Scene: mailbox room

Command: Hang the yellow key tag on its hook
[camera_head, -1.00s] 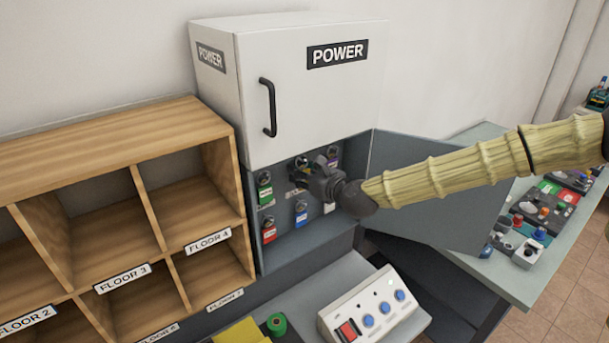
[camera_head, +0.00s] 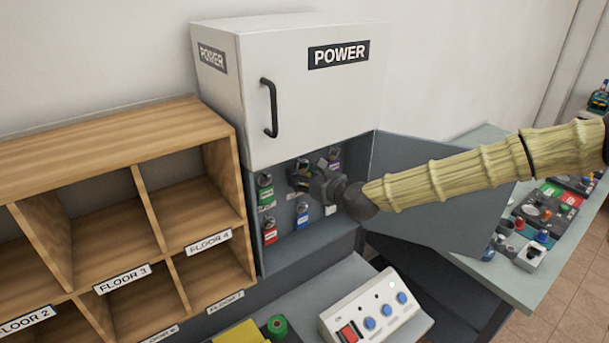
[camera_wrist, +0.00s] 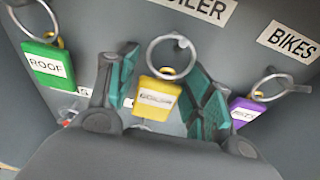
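In the wrist view, the yellow key tag (camera_wrist: 156,101) hangs from its metal ring, and its printed label is too blurred to read. The ring loops around a small hook (camera_wrist: 181,42) under a partly hidden label ending in "LER". My gripper (camera_wrist: 160,66) is open, with one green-padded finger on each side of the yellow tag. Gaps show between the tag and both fingers. In the head view my gripper (camera_head: 312,181) reaches into the open key cabinet (camera_head: 310,246); the yellow tag is not clearly visible there.
A green ROOF tag (camera_wrist: 50,65) hangs left and a purple tag (camera_wrist: 244,112) right, below a BIKES label (camera_wrist: 288,42). Red (camera_head: 270,233) and blue (camera_head: 302,214) tags hang lower. The open cabinet door (camera_head: 430,195) lies below my arm. Wooden pigeonholes (camera_head: 130,215) stand left.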

